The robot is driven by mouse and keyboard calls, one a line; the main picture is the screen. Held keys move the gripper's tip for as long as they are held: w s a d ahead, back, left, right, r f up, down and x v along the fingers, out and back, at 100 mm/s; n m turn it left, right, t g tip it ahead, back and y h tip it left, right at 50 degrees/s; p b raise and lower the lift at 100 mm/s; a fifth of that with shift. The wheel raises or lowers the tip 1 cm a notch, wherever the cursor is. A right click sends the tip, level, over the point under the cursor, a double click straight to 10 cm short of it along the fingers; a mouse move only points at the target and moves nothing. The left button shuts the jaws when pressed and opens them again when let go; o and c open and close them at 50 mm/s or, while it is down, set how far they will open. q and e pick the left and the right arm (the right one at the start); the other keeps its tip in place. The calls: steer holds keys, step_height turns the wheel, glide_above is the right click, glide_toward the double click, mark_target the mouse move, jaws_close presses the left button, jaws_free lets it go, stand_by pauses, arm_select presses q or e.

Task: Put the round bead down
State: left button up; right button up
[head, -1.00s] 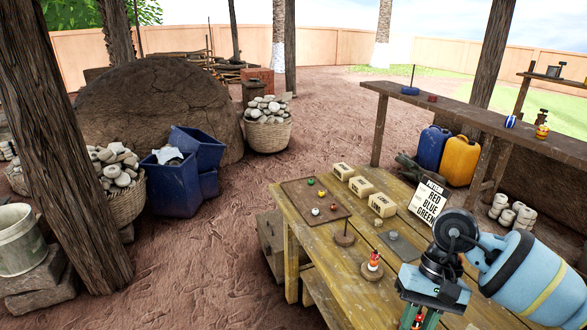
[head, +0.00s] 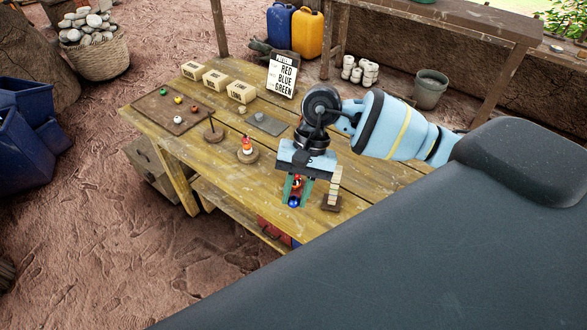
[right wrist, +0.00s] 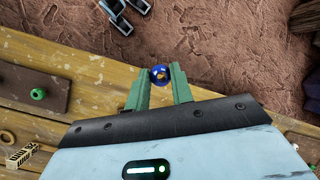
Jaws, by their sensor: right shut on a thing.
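The round bead is blue with an orange-gold mark in the right wrist view (right wrist: 160,75); it also shows in the head view (head: 294,203). My right gripper (head: 296,200) is shut on it, with the bead between the green fingertips (right wrist: 160,82). It is held over the table's front part, left of a small stand of pale pieces (head: 335,185). Something red shows between the fingers above the bead; I cannot tell what it is. The brown tray (head: 148,103) carries several small beads. A grey mat (head: 270,125) lies on the table. My left gripper is not in view.
A round stand with a red, orange and white stack (head: 247,147) and an empty peg stand (head: 213,133) stand left of the gripper. Three boxes (head: 240,92) and a sign reading RED BLUE GREEN (head: 282,76) are behind. The wooden table (head: 200,154) has bare front planks.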

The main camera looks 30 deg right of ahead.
steer(key=shift+s+d+f+m+t+h, duration=0.2)
steer(key=shift+s+m+t, duration=0.6)
steer(key=shift+m, duration=1.75)
steer(key=shift+s+d+f+m+t+h, duration=0.25)
steer(key=shift+m+t, duration=1)
steer(key=shift+m, duration=1.25)
steer(key=shift+s+d+f+m+t+h, duration=0.1)
steer(key=shift+s+d+f+m+t, duration=0.3)
steer(key=shift+m+t, duration=1.4)
steer(key=shift+s+a+r+m+g, duration=0.1)
steer(key=shift+a+m+g, duration=0.1)
steer(key=shift+m+g, duration=0.6)
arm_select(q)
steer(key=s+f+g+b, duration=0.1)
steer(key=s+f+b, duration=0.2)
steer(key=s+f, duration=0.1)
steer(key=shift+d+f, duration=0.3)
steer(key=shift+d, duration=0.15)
arm_select(e)
steer(key=w+d, duration=0.3)
steer(key=w, duration=0.3)
steer(key=w+d+f, duration=0.1)
steer(key=w+d, duration=0.2)
steer(key=w, duration=0.4)
steer(key=shift+w+f, duration=0.15)
